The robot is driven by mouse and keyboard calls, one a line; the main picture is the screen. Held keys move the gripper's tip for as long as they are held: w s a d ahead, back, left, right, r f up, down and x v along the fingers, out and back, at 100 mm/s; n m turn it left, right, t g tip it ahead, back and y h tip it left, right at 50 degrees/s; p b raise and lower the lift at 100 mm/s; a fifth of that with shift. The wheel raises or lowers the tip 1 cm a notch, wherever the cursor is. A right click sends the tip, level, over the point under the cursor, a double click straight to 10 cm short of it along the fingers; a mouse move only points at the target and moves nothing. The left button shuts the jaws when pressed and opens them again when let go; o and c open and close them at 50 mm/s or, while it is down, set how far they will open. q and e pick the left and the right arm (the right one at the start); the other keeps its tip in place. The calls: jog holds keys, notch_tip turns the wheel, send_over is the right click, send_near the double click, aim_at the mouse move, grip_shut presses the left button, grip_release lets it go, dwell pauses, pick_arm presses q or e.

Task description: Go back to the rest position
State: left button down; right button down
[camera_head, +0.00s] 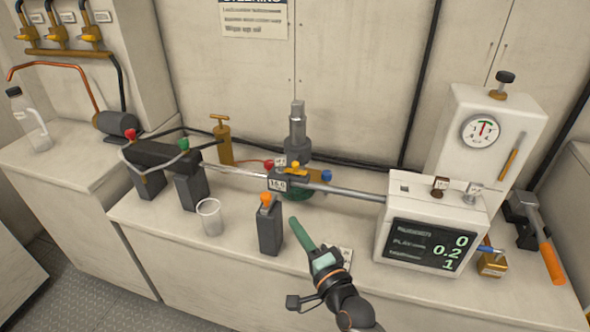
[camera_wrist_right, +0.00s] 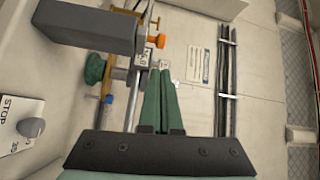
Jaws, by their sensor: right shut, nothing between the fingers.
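My right gripper (camera_head: 297,225) has green fingers and sits over the front of the bench, in front of the steel rod (camera_head: 345,192) and just right of a grey block with an orange knob (camera_head: 269,228). Its fingers are shut with nothing between them. In the right wrist view the closed green fingers (camera_wrist_right: 161,95) point toward the rod assembly and the wall, apart from the grey block (camera_wrist_right: 85,27). My left gripper is not in either view.
A display box (camera_head: 432,235) stands right of my gripper, with a gauge panel (camera_head: 483,130) behind it. A clear cup (camera_head: 209,216) stands left of the grey block. A orange-handled tool (camera_head: 550,262) lies at the far right. The bench's front edge is clear at the left.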

jog(key=s+d+f+n+g+h, duration=0.2)
jog(key=s+d+f+n, duration=0.2)
jog(key=s+f, duration=0.3)
jog(key=s+d+f+n+g+h+p, duration=0.1)
jog(key=s+d+f+n+g+h, duration=0.1)
jog(key=s+d+f, duration=0.4)
jog(key=s+d+f+n+g+h, duration=0.1)
jog(key=s+d+f+n+g, duration=0.2)
jog(key=s, duration=0.8)
notch_tip(320, 180, down, 5)
jog(key=d+n, duration=0.2)
jog(key=n, duration=0.2)
jog(key=shift+s+h, duration=0.4)
jog(key=shift+d, duration=0.1)
